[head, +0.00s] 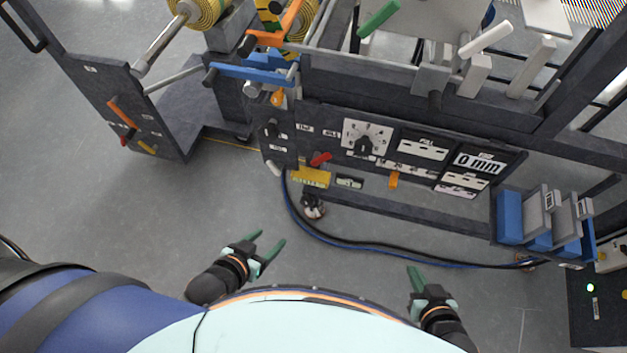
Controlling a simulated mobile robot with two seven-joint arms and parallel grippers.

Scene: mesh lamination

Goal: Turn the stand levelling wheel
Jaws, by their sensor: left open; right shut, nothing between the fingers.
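I cannot tell for sure which part is the stand levelling wheel. A small round dark and pale part (313,207) sits low under the front panel near the floor and may be it. A dial with a black knob (366,142) is on the front panel (410,160) of the dark machine stand. My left gripper (268,240) is open and empty over the floor, below and left of the small round part in the picture. My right gripper (414,270) is shut and empty, lower right of that part. Neither gripper touches the machine.
A dark and blue hose (370,244) curves along the floor between my grippers and the stand. Blue and grey bins (535,220) hang at the right. The floor at left is clear.

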